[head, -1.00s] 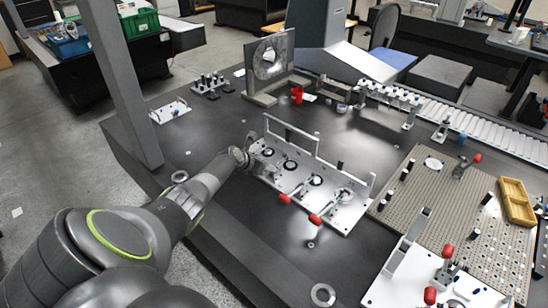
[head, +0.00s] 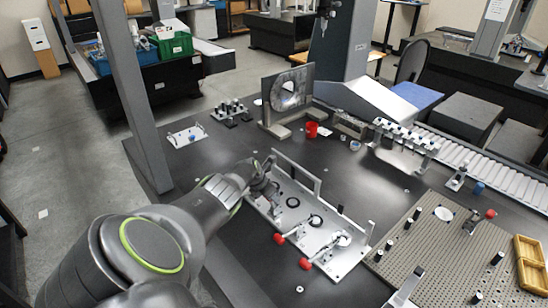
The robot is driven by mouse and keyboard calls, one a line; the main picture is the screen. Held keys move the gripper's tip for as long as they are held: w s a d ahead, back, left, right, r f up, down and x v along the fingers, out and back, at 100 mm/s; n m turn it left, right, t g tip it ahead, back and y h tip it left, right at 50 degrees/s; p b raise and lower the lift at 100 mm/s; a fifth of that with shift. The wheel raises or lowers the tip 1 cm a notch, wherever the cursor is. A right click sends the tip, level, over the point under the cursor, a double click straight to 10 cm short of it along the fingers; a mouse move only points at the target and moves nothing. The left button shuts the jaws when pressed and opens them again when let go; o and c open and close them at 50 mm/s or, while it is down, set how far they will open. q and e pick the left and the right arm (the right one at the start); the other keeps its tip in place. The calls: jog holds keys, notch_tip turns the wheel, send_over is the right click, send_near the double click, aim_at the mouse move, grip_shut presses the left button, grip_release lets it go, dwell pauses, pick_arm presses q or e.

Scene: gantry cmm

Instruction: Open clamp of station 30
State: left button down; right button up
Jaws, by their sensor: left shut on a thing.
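A light metal fixture plate (head: 345,265) with a row of round seats and toggle clamps lies on the dark table. Two clamps toward its right end show red handles, one at the left (head: 279,239) and one at the right (head: 302,263). My left gripper (head: 264,182) is at the far left end of the plate, shut on what seems to be a clamp handle there. The gripper and arm hide most of that clamp, so its position is unclear. No station number is readable. My right gripper is not in view.
An upright metal rail (head: 297,170) runs along the plate's back edge. A perforated plate (head: 455,255) stands to the right, with a yellow tray (head: 530,265).

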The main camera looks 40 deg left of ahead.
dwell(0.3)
pick_arm(q)
jog(key=shift+w, duration=0.1)
jog(key=c, duration=0.9)
grip_release()
jog(key=shift+p+v, duration=4.55)
jog(key=shift+v, duration=4.1)
